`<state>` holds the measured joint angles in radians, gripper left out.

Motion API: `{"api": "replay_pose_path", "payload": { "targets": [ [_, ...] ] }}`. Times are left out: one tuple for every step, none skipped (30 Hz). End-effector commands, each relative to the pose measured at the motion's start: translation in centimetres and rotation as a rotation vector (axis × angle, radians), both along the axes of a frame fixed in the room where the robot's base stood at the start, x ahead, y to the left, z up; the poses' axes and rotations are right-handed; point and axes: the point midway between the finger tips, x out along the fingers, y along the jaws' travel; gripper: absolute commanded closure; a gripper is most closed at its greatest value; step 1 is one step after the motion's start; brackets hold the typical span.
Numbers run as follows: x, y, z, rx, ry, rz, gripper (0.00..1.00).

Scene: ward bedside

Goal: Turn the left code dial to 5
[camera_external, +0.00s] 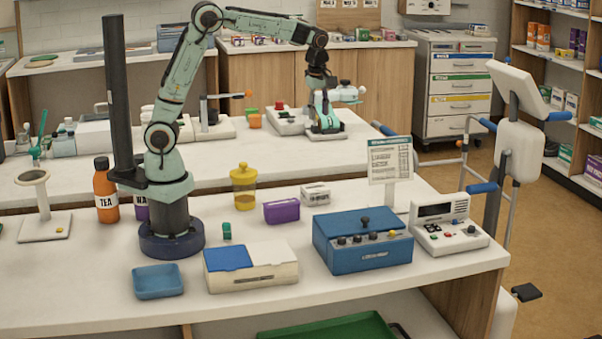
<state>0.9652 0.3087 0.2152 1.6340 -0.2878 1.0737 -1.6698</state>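A blue box (334,239) with a dark knob on its lid stands at the front right of the near table. A row of small dials runs along its upper front edge. The left dial (342,240) is dark and round; its number is too small to read. My gripper (326,128) points down, high above and behind the blue box in the picture, and is apart from the dials. It overlaps a pale device on the back counter, so its finger opening is unclear. I see nothing clearly held in it.
A white keypad device (455,240) stands right of the blue box, with a printed sign (390,160) behind it. A purple box (282,211), yellow-lidded jar (243,187) and white-and-blue case (252,277) are to the left. Bare tabletop lies in front of the box.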

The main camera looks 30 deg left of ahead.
Motion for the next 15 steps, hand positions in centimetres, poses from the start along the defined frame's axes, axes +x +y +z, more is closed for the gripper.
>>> {"api": "replay_pose_path", "payload": {
  "targets": [
    [0.11,0.35,0.15,-0.002,0.0,0.007,0.68],
    [0.15,0.47,0.21,-0.004,-0.001,0.009,0.68],
    [0.18,0.6,0.26,-0.006,-0.001,0.011,0.68],
    [0.19,0.65,0.27,-0.006,0.0,0.012,0.68],
    [0.21,0.7,0.29,-0.006,0.0,0.013,0.68],
    [0.21,0.73,0.29,-0.006,0.0,0.013,0.68],
    [0.22,0.74,0.28,-0.006,0.0,0.013,0.68],
    [0.21,0.73,0.28,-0.006,0.0,0.013,0.68],
    [0.21,0.72,0.28,-0.006,0.0,0.013,0.68],
    [0.21,0.72,0.28,-0.006,0.0,0.013,0.68],
    [0.2,0.71,0.28,-0.006,0.0,0.013,0.68],
    [0.2,0.71,0.28,-0.006,0.0,0.013,0.68],
    [0.2,0.7,0.27,-0.006,0.0,0.013,0.68],
    [0.21,0.7,0.28,-0.006,0.0,0.013,0.68],
    [0.21,0.7,0.27,-0.006,0.0,0.013,0.68]
  ]
}}
